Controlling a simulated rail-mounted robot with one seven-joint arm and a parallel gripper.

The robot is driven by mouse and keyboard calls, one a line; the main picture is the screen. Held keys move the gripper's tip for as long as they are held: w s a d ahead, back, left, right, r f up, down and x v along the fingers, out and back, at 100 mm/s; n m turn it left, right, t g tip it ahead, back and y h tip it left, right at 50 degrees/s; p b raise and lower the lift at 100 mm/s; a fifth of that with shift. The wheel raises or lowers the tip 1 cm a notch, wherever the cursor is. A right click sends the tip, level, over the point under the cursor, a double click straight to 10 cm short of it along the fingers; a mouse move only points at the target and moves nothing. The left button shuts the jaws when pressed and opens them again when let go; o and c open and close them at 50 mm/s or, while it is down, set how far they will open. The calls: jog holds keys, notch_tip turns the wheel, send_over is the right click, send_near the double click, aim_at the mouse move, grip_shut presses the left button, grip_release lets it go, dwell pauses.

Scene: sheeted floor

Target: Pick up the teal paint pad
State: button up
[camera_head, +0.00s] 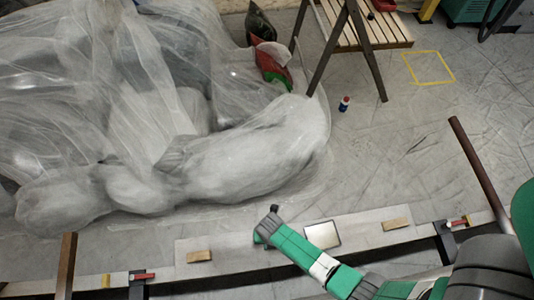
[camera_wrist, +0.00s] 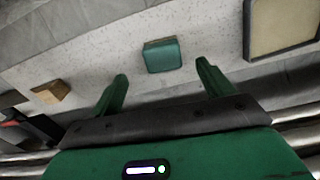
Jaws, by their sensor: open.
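The teal paint pad (camera_wrist: 163,56) is a small rounded block lying on the pale speckled board (camera_wrist: 90,55). In the wrist view it sits just beyond my fingertips, roughly centred between them. My gripper (camera_wrist: 161,73) is open and empty, with one green finger on each side of the gap. The fingers do not appear to touch the pad. In the head view my gripper (camera_head: 267,222) is over the board, and I cannot make out the pad there; my arm probably hides it.
A framed flat panel (camera_wrist: 282,27) lies right of the pad; it also shows in the head view (camera_head: 323,235). Wooden blocks (camera_head: 199,256) (camera_head: 396,223) lie on the board. Red-handled clamps (camera_head: 143,276) (camera_head: 459,222) are near its ends. Plastic sheeting (camera_head: 250,160) covers bulky shapes behind.

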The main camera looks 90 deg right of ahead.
jog(key=shift+s+a+f+b, duration=0.1)
jog(key=shift+s+f+b, duration=0.1)
jog(key=shift+f+b, duration=0.8)
jog(key=shift+w+f, duration=0.1)
jog(key=shift+f, duration=0.3)
jog(key=f+b, duration=0.2)
jog(key=f, duration=0.1)
jog(key=f+b, duration=0.1)
jog(key=f, duration=0.1)
jog(key=shift+a+f+b, duration=0.1)
jog(key=shift+a+b, duration=0.15)
jog(key=shift+b, duration=0.05)
jog(key=shift+r, duration=0.2)
